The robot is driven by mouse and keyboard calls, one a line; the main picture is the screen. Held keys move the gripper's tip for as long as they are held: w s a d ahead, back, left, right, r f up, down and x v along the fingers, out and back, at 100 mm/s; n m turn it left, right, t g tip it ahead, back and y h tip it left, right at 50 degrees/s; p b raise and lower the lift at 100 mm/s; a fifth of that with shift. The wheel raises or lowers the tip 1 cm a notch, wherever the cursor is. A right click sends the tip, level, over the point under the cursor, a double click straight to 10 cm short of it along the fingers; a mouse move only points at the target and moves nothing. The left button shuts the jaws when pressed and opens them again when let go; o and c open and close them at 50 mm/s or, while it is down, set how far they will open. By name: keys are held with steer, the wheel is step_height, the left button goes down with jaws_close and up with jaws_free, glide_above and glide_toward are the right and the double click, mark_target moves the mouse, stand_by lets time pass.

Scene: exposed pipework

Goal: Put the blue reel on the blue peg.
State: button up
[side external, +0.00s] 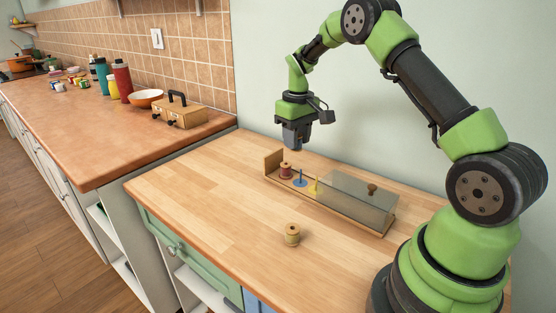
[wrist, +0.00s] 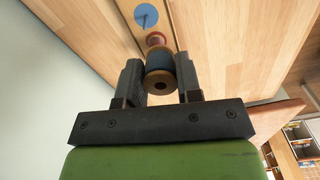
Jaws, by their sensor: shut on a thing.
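My gripper (wrist: 159,74) is shut on the blue reel (wrist: 159,60), which has wooden ends and blue thread, in the wrist view. In the side external view my gripper (side external: 296,143) hangs above the back left end of the wooden rack (side external: 330,209); the reel cannot be made out there. The blue peg (side external: 300,178) stands bare on a blue disc, between the red reel and the yellow peg. It also shows in the wrist view (wrist: 146,17), beyond the held reel and apart from it.
The red reel (side external: 285,171) sits at the rack's left end, near an upright wooden end board (side external: 273,160). The yellow peg (side external: 316,186) is bare. A clear cover with a knob (side external: 372,188) encloses the right part. A yellow reel (side external: 292,235) stands on the table in front.

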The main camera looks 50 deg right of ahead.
steer(key=shift+s+d+r+m, duration=0.1)
steer(key=shift+d+r+m, duration=0.1)
steer(key=shift+d, duration=0.4)
steer(key=shift+s+d+r+m, duration=0.1)
steer(key=shift+d+m, duration=0.1)
steer(key=shift+d, duration=0.4)
steer(key=shift+f, duration=0.1)
steer(key=shift+f, duration=2.9)
steer(key=shift+f, duration=2.8)
steer(key=o, duration=1)
step_height(320, 180, up, 10)
steer(key=shift+f, duration=0.1)
